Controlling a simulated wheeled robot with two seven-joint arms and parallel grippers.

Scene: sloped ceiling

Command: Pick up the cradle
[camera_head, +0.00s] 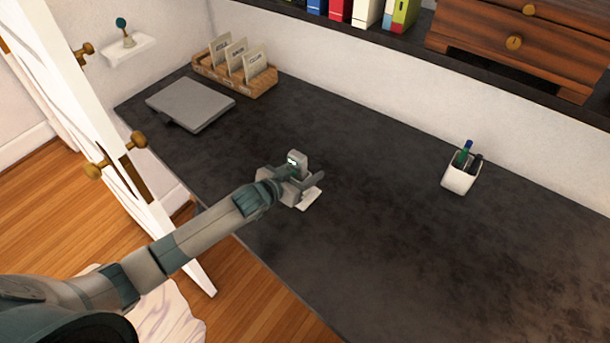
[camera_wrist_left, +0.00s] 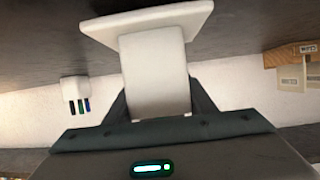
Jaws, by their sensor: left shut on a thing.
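The cradle (camera_head: 309,199) is a small white piece near the front edge of the dark desk in the head view. In the left wrist view the cradle (camera_wrist_left: 155,70) shows a flat plate joined to a broad white stem. My left gripper (camera_head: 304,184) is shut on the stem, with one dark finger on each side of it. In the head view the gripper and wrist hide most of the cradle. I cannot tell whether its plate touches the desk. My right gripper is in neither view.
The dark desk (camera_head: 400,250) is clear around the gripper. A grey closed laptop-like slab (camera_head: 190,103) and a wooden card holder (camera_head: 235,78) are at back left. A white pen cup (camera_head: 460,178) stands right. A white door-like panel (camera_head: 100,120) with knobs is left.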

